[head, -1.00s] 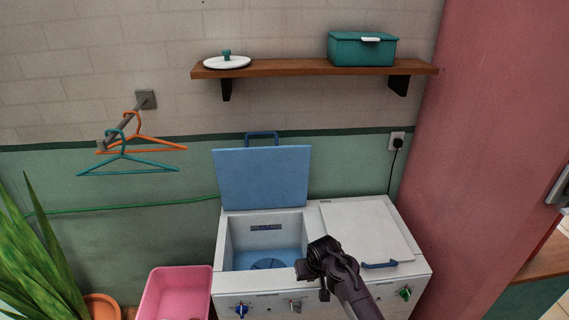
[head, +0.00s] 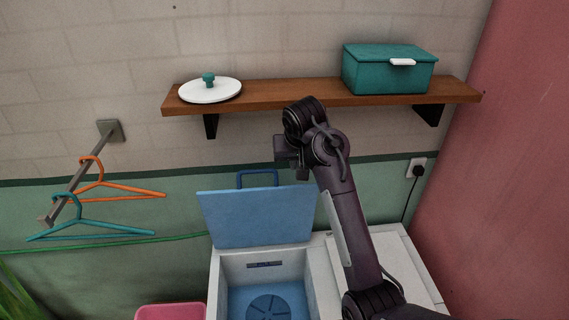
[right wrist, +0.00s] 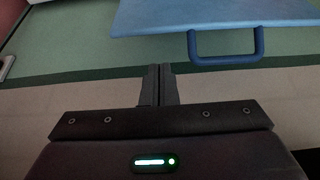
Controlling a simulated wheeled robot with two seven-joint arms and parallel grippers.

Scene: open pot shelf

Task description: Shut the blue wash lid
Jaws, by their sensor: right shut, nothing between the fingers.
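The blue wash lid (head: 258,218) stands open, tilted up at the back of the white washer (head: 316,277). Its darker blue handle (head: 257,179) is on the lid's top edge. Below it the open wash tub shows a blue bottom (head: 268,303). My right gripper (head: 281,158) is raised above the lid, up and to the right of the handle in the head view. In the right wrist view my right gripper (right wrist: 159,72) is shut and empty, with the handle (right wrist: 226,58) to the right of its fingertips, apart from them. My left gripper is not in view.
A wooden shelf (head: 270,100) above holds a white pot lid (head: 210,91) and a teal box (head: 390,72). Hangers (head: 118,190) hang at the left. A pink tub (head: 170,312) stands beside the washer. A plugged socket (head: 417,168) is at right.

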